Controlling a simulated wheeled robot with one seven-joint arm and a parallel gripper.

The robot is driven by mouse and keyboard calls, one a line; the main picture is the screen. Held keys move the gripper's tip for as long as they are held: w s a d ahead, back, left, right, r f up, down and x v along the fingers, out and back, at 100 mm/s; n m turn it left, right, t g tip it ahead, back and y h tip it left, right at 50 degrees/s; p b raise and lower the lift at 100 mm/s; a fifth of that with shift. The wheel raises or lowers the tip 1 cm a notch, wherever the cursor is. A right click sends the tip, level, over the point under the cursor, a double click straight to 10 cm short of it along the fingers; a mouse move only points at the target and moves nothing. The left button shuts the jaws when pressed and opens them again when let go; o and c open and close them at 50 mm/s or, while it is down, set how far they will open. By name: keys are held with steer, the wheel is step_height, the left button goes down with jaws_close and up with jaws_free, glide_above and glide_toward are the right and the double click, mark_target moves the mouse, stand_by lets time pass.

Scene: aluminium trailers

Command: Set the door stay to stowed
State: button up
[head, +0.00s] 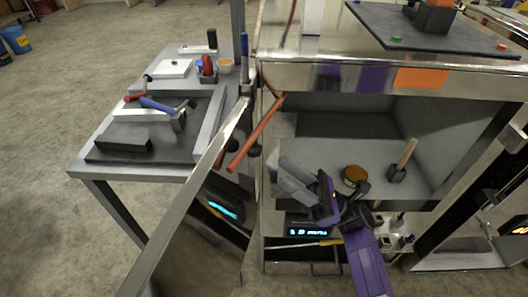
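An orange-red bar (258,132), which looks like the door stay, slants down and left from the cabinet's upper left corner. Its lower end is near the edge of a shiny open door (195,190). Whether that end is fastened to the door cannot be told. My gripper (292,182) has pale grey fingers and is in front of the open cabinet (340,140), right of and below the bar, apart from it. The fingers overlap in this view, so their gap is unclear. I see nothing clearly held.
A grey side table (85,168) with tools stands left of the door. Inside the cabinet are a round amber-topped item (354,175) and a wooden-handled tool (404,160). A black board (450,38) lies on top. Open floor is at far left.

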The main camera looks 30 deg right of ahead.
mark_target(259, 153)
steer(key=p+x, duration=0.2)
steer(key=x, duration=0.5)
steer(key=shift+w+a+r, duration=0.1)
steer(key=shift+r, duration=0.15)
steer(key=shift+t, duration=0.3)
jaws_close()
stand_by(0.9)
